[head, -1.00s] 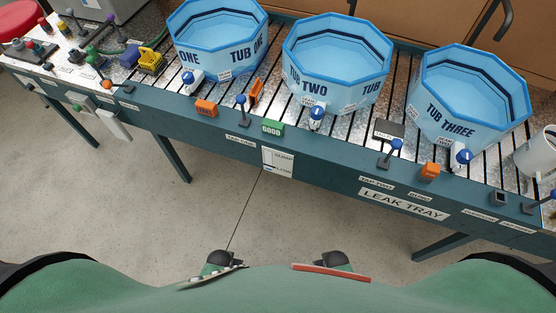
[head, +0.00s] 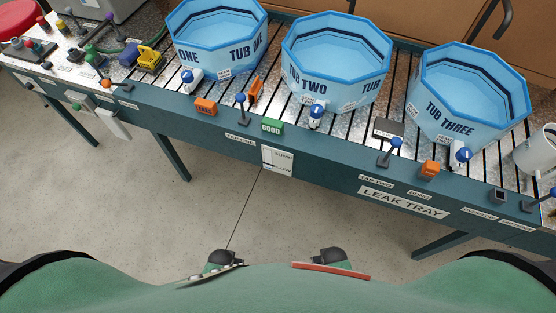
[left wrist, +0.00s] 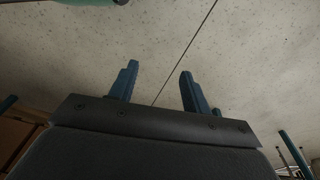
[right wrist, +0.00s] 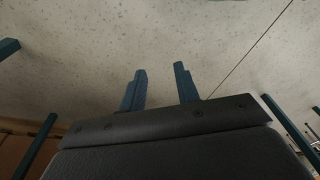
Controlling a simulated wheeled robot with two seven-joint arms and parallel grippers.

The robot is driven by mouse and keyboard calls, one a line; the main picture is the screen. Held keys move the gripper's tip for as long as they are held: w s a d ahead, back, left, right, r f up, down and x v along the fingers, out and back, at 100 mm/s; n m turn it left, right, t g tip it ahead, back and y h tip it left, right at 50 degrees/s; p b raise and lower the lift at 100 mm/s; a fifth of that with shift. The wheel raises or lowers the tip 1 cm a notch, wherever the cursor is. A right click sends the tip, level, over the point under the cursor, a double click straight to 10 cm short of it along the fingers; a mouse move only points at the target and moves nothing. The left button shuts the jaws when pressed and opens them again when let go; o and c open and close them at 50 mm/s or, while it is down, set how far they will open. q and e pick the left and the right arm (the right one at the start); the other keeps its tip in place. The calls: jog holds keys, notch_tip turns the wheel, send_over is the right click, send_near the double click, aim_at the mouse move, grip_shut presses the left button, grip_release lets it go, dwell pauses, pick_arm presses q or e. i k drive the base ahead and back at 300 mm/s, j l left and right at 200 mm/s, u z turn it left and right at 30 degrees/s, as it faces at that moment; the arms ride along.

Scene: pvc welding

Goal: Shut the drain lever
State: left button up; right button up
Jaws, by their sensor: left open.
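Several levers with blue ball knobs stand along the front edge of the bench: one left of centre (head: 241,98), one right of centre (head: 396,143), one at the far right edge (head: 553,193). A lever with an orange knob (head: 107,84) is at the left. Small labels are too blurred to tell which is the drain lever. My left gripper (left wrist: 158,88) is open and empty over bare floor in the left wrist view. My right gripper (right wrist: 160,84) is open and empty over floor in the right wrist view. Neither gripper shows in the head view.
Tub one (head: 218,40), tub two (head: 337,65) and tub three (head: 470,100) stand on the slatted bench, each with a blue-handled valve in front. The floor before the bench is clear.

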aim_at(106, 83)
jog(key=u, duration=1.25)
